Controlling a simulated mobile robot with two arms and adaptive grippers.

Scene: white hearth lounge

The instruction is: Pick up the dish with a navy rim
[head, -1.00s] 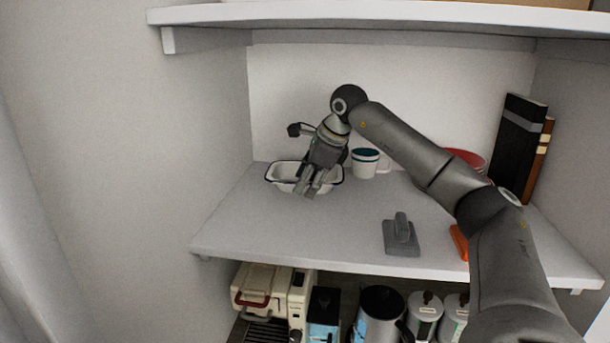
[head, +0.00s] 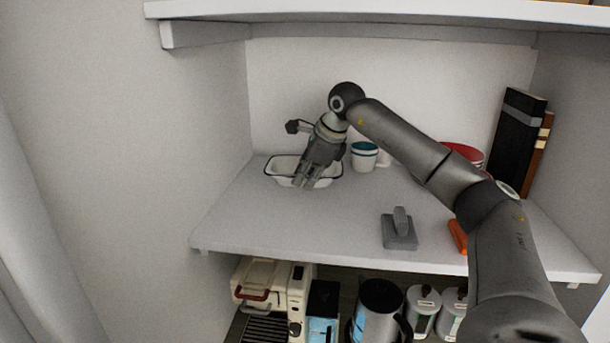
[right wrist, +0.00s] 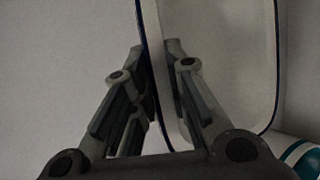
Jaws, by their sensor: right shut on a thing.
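The white dish with a navy rim (head: 283,168) stands at the back left of the middle shelf in the head view. My right gripper (head: 303,183) is over its front edge, with the fingers pointing down. In the right wrist view the dish (right wrist: 225,60) fills the upper right, and my right gripper's fingers (right wrist: 160,95) are on either side of its wall near the navy rim. The gripper is shut on the dish's wall. The gripper hides part of the dish in the head view. My left gripper does not show.
A white cup with a teal band (head: 364,156) stands just right of the dish. A red-rimmed bowl (head: 465,152) is partly behind my arm. A grey tool (head: 399,232) and an orange object (head: 458,236) lie nearer the front. Books (head: 517,145) stand at right. Another shelf (head: 380,16) is overhead.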

